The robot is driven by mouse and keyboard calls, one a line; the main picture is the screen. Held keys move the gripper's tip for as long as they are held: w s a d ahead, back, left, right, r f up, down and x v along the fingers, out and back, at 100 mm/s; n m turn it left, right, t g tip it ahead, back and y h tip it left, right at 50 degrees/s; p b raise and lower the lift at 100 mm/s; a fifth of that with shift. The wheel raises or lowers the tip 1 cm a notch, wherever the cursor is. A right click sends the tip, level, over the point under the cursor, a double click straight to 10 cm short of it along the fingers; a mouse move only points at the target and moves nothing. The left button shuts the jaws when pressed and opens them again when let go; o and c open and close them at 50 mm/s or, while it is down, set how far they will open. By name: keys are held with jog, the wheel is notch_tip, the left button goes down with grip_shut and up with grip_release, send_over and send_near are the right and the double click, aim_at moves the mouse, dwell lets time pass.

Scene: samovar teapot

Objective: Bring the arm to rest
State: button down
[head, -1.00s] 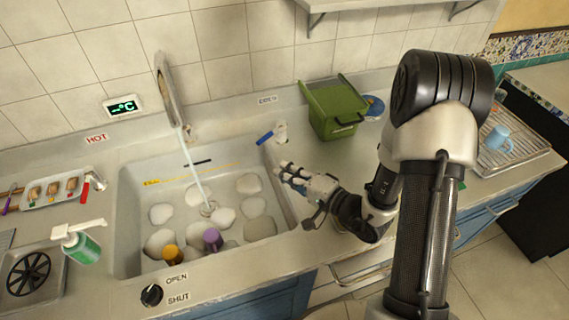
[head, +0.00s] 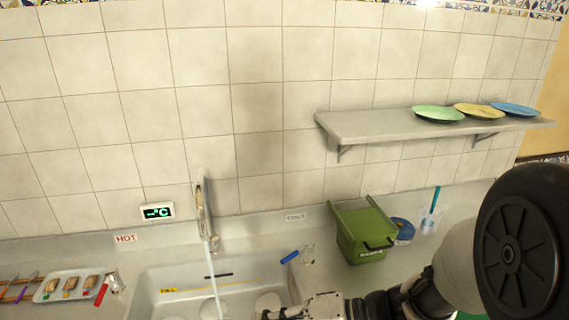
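My gripper (head: 290,313) shows at the bottom edge of the head view, over the right rim of the sink (head: 165,283). Its fingers point left and are partly cut off by the frame, so I cannot tell whether they are open or shut. My arm reaches in from the lower right, with its large dark joint close to the camera.
A running tap (head: 205,215) pours water into the sink. A green bin (head: 366,238) stands on the counter right of it, near a blue-handled brush (head: 432,212). A wall shelf (head: 400,124) holds three plates (head: 438,113). A food tray (head: 68,286) lies at left.

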jog(key=s+d+n+g+h, duration=0.2)
jog(key=s+d+h, duration=0.45)
jog(key=s, duration=0.45)
jog(key=d+r+t+h, duration=0.5)
jog(key=d+h, duration=0.2)
jog(key=d, duration=0.4)
jog(key=shift+w+r+m, duration=0.15)
jog(key=shift+r+m, duration=0.05)
jog(key=shift+m, duration=0.2)
